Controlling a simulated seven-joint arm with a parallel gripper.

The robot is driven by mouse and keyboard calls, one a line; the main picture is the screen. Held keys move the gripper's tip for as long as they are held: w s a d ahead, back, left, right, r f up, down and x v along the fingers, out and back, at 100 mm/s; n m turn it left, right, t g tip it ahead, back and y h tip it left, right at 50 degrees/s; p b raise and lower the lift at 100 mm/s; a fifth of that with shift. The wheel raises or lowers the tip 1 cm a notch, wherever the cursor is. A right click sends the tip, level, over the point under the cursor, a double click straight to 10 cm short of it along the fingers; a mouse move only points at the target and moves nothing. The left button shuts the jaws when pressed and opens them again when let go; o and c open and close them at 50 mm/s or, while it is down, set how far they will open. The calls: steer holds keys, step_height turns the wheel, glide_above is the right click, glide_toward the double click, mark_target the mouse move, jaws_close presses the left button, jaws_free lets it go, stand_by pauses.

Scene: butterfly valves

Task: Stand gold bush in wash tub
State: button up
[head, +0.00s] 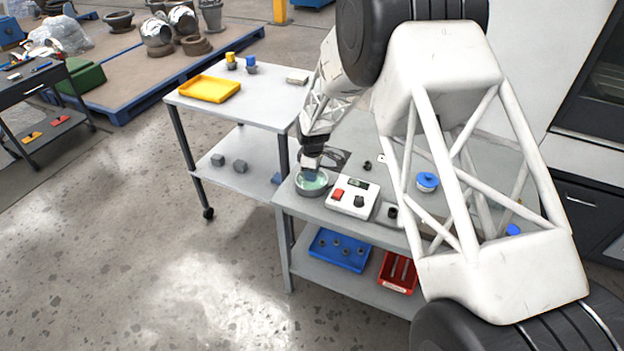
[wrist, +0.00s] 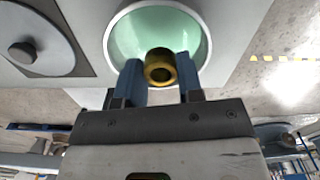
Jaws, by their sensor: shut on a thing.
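The gold bush (wrist: 160,67) is a short hollow ring, seen in the wrist view between the two blue fingers of my gripper (wrist: 160,80). My gripper is shut on it. The wash tub (wrist: 203,27) is a round grey-rimmed bowl with pale green inside, and the bush shows in front of it. In the head view, my gripper (head: 311,170) is over the wash tub (head: 299,190) at the near left corner of the bench. The bush cannot be made out there. I cannot tell whether the bush touches the tub floor.
A white box with a red button (head: 354,197) stands just right of the tub. A dark round part on a plate (wrist: 25,50) lies beside the tub in the wrist view. A yellow tray (head: 209,88) sits on the cart to the left. Blue-topped parts (head: 427,181) stand further right.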

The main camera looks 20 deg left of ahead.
mark_target(312, 186)
steer(key=shift+w+a+f, duration=0.15)
steer(key=shift+f, duration=1.6)
steer(key=shift+f, duration=0.15)
steer(key=o, duration=1)
steer(key=shift+c, duration=0.2)
step_height(312, 186, up, 12)
